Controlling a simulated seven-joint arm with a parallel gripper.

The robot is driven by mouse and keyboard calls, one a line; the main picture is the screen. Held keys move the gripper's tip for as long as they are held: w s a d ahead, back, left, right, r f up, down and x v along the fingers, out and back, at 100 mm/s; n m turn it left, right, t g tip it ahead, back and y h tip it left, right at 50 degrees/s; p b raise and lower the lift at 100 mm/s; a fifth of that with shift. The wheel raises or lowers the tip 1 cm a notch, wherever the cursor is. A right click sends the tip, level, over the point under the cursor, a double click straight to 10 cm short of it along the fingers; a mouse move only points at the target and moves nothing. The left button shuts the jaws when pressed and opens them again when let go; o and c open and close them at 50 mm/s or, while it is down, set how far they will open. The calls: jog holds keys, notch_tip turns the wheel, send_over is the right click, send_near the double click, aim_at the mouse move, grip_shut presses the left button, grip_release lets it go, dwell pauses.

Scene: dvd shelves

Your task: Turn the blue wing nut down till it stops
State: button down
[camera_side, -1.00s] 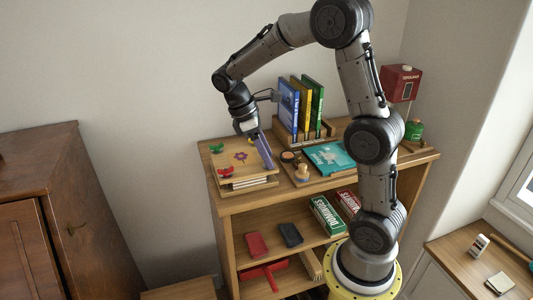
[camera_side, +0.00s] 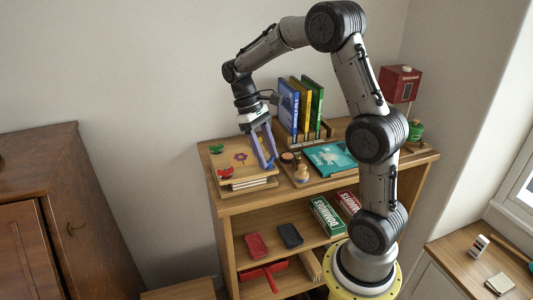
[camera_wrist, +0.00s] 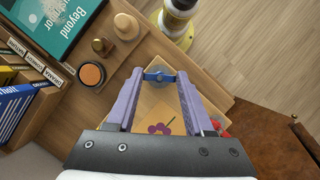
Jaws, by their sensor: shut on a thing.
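The flower press (camera_side: 232,164) is a light wooden board with a purple flower picture, lying on stacked layers on the shelf top. The blue wing nut (camera_wrist: 160,77) sits at one corner of the press. My gripper (camera_side: 268,165) points down over that corner, with its two purple fingers on either side of the nut. In the wrist view the fingertips are shut on the ends of its wings. A green wing nut (camera_side: 216,149) and a red wing nut (camera_side: 225,172) stand at other corners. The thread under the blue nut is hidden.
A wooden peg-like piece (camera_side: 302,173) and a dark round tin (camera_side: 287,157) stand close right of the press. A teal book (camera_side: 330,158) lies beyond them. Upright books (camera_side: 289,108) stand behind. A red box lamp (camera_side: 401,84) is at far right.

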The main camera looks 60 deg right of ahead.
dwell(0.5)
jog(key=shift+c, duration=1.4)
grip_release()
jog(key=shift+r, duration=0.1)
jog(key=v, duration=1.3)
jog(key=shift+r, duration=0.35)
